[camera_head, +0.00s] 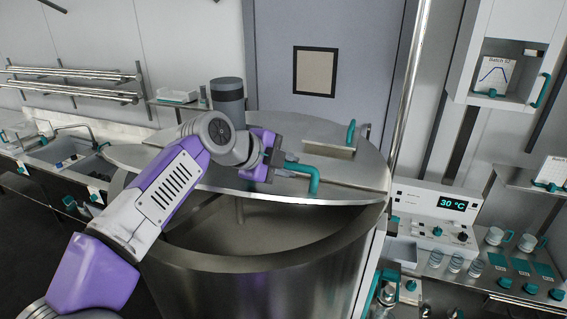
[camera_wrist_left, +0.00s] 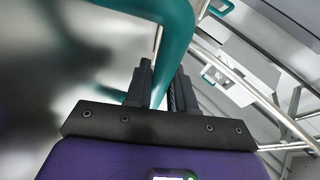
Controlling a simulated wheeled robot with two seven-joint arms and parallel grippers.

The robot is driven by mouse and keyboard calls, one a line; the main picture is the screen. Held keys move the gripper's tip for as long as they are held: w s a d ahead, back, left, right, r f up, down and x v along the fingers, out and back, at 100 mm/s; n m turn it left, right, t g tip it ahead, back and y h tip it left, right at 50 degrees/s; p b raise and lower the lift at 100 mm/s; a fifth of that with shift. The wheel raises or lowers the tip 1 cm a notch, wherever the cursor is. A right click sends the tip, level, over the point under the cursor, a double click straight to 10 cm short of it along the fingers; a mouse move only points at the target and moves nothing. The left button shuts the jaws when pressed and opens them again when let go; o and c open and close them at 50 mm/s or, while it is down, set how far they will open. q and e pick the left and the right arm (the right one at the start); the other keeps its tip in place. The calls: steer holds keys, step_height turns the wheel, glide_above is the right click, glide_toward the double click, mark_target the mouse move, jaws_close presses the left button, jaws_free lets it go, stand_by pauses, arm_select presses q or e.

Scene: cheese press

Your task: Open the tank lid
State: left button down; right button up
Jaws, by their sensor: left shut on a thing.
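The steel tank (camera_head: 270,262) stands in the middle of the head view. Its round lid (camera_head: 345,172) is tilted up at the near edge, and a dark gap shows the inside of the tank. A teal handle (camera_head: 306,174) sits on the lid's near side. My left gripper (camera_head: 272,168) is at this handle and shut on it; in the left wrist view the teal handle (camera_wrist_left: 172,28) runs down to the fingers (camera_wrist_left: 158,90). A second teal handle (camera_head: 351,132) is farther back on the lid. My right gripper is not in view.
A control box (camera_head: 432,215) reading 30 °C stands right of the tank, with cups and jars on a steel counter. A sink counter (camera_head: 60,165) is at left. A grey door (camera_head: 318,45) is behind the tank, and a vertical pole (camera_head: 408,95) rises at its right.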

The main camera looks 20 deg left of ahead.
arm_select(q)
steer(key=shift+w+r+g+p, duration=0.35)
steer(key=shift+w+r+g, duration=0.45)
steer(key=shift+w+r, duration=0.2)
steer(key=shift+r, duration=0.1)
